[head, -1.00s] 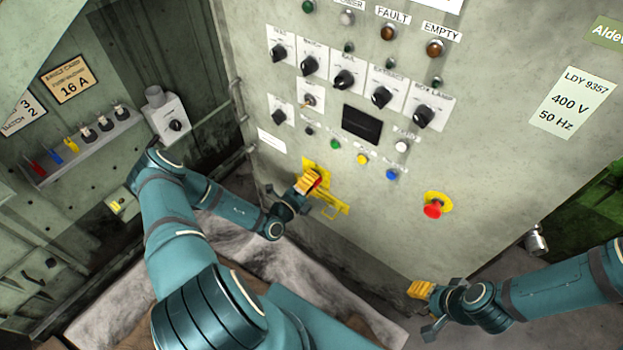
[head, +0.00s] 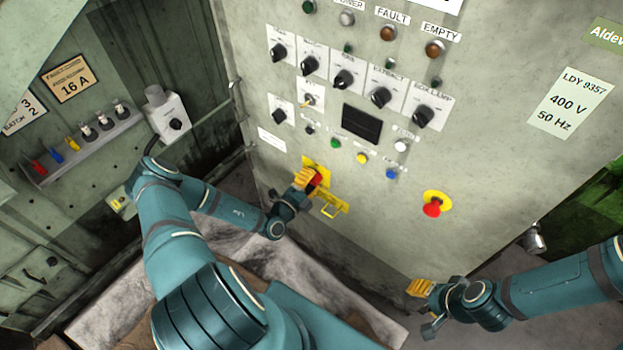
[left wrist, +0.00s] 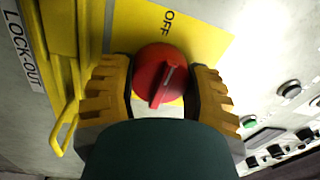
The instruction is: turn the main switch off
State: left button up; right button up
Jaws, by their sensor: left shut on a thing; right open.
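The main switch is a red rotary knob (left wrist: 160,75) on a yellow plate (left wrist: 190,32) marked OFF. In the left wrist view the knob sits between the yellow fingers of my left gripper (left wrist: 163,88), which is shut on it. A pale line on the knob's raised grip does not point straight at the OFF mark. In the head view the knob (head: 317,178) is partly hidden by my left gripper (head: 308,178). My right gripper (head: 420,297) is open and empty, low at the right, apart from the panel.
A yellow lock-out hasp (left wrist: 66,125) lies beside the switch. A red emergency stop button (head: 432,209) is to its right. Rows of black selector knobs (head: 344,80) and coloured buttons sit above. A shelf with small coloured items (head: 80,143) is at left.

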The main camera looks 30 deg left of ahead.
pick_arm(q)
jog(key=shift+f, duration=0.1)
jog(key=o, duration=1.3)
jog(key=shift+c, duration=0.2)
jog(key=s, duration=1.2)
jog(key=shift+a+f, duration=0.4)
jog(key=shift+a, duration=0.05)
